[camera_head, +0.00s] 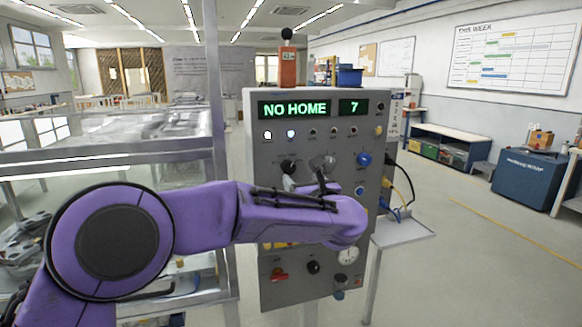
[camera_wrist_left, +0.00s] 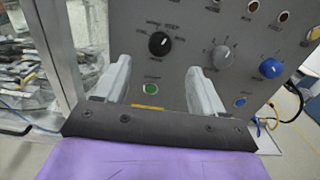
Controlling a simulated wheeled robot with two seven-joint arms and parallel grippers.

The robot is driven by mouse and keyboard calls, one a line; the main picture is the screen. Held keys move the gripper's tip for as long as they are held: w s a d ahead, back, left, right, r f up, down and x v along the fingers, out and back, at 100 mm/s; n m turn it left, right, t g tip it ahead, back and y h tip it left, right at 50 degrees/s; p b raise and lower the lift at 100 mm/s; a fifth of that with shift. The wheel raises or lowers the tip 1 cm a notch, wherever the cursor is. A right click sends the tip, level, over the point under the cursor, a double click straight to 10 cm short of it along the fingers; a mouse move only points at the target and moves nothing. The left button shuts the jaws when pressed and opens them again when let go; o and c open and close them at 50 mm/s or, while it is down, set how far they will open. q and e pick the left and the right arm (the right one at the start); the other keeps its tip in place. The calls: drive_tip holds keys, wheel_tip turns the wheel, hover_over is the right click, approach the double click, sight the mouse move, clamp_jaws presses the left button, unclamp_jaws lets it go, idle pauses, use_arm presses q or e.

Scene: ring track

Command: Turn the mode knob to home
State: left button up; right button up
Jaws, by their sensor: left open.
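The grey control panel (camera_head: 345,215) stands upright in front of me; its display (camera_head: 295,108) reads "NO HOME" and "7". A black knob with small labels around it, probably the mode knob (camera_wrist_left: 159,43), shows in the left wrist view, and in the head view (camera_head: 290,167) just above my gripper. The labels are too small to read surely. My left gripper (camera_wrist_left: 158,66) is open and empty; its two pale fingers point at the panel, with the black knob lying between and just beyond their tips. In the head view my left gripper (camera_head: 304,180) partly hides the panel's middle.
A grey knob (camera_wrist_left: 222,56) and a blue knob (camera_wrist_left: 270,68) sit right of the black knob. A green button (camera_wrist_left: 150,89) lies between the fingers. A glass-sided bench (camera_head: 110,150) stands left of the panel; a small shelf (camera_head: 402,232) with cables juts out right.

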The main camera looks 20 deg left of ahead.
sight(290, 168)
use_arm(q)
drive_tip(key=p+x, duration=0.4)
drive_tip(key=x, duration=0.6)
drive_tip(key=shift+f, duration=0.1)
drive_tip(key=shift+w+a+f, duration=0.1)
drive_tip(key=shift+w+a, duration=0.05)
drive_tip(key=shift+w, duration=0.05)
drive_tip(key=shift+c, duration=0.3)
drive_tip(key=c, duration=1)
drive_tip(key=shift+f, duration=0.1)
